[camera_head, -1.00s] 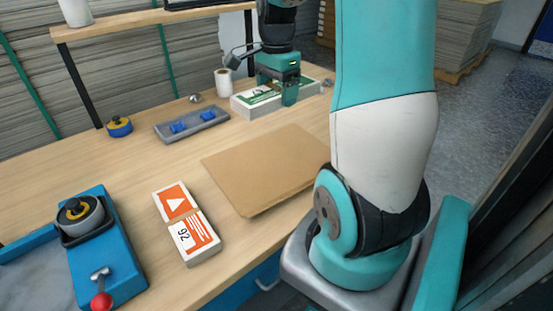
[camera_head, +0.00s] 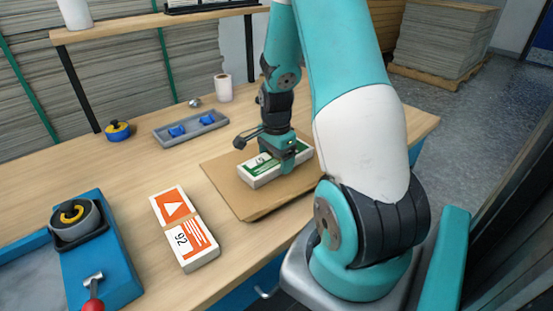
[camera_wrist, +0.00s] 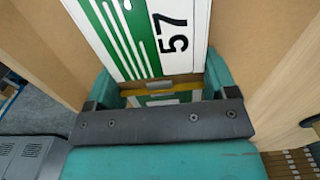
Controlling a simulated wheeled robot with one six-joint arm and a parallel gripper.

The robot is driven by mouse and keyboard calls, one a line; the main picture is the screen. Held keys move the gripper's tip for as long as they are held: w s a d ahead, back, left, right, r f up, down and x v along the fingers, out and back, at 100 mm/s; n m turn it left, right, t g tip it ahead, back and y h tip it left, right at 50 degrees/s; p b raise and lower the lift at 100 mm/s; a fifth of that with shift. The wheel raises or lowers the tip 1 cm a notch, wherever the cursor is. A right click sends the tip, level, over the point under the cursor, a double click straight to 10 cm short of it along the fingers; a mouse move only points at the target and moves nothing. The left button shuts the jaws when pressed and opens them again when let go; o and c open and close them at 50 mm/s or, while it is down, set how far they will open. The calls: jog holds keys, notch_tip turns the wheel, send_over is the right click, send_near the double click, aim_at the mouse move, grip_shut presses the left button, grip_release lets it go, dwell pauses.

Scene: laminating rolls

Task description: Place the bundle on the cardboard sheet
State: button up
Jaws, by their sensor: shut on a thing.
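The bundle (camera_head: 262,172) is a flat white and green block. It is at the right half of the cardboard sheet (camera_head: 228,187) in the head view, on it or just above it; I cannot tell if they touch. My gripper (camera_head: 287,164) is shut on the bundle from above. In the wrist view the bundle (camera_wrist: 140,35) shows green stripes and the number 57 between the jaws of my gripper (camera_wrist: 160,95), with brown cardboard (camera_wrist: 245,45) around it. My arm hides the right part of the sheet.
An orange and white bundle marked 92 (camera_head: 185,228) lies left of the sheet. A blue device (camera_head: 100,255) stands at the front left. A grey tray with blue pieces (camera_head: 190,128), a blue tape roll (camera_head: 117,131) and a white roll (camera_head: 223,88) stand farther back.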

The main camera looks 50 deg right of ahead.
aim_at(276, 157)
jog(key=shift+f, duration=0.2)
jog(key=o, duration=1)
jog(key=shift+o, duration=0.2)
jog(key=shift+r, duration=0.1)
notch_tip(276, 157, up, 12)
jog(key=p, duration=0.1)
jog(key=a+r+n+t+y, duration=0.1)
jog(key=a+r+n, duration=0.2)
jog(key=a+n, duration=0.55)
jog(key=a+r+n+y, duration=0.1)
jog(key=a+r+n, duration=0.3)
jog(key=a, duration=0.7)
jog(key=s+a+r+n+g+y, duration=0.1)
jog(key=s+a+r+n+y, duration=0.1)
jog(key=s+a+n, duration=0.9)
jog(key=a+n, duration=0.4)
jog(key=a, duration=0.1)
jog(key=shift+s, duration=0.4)
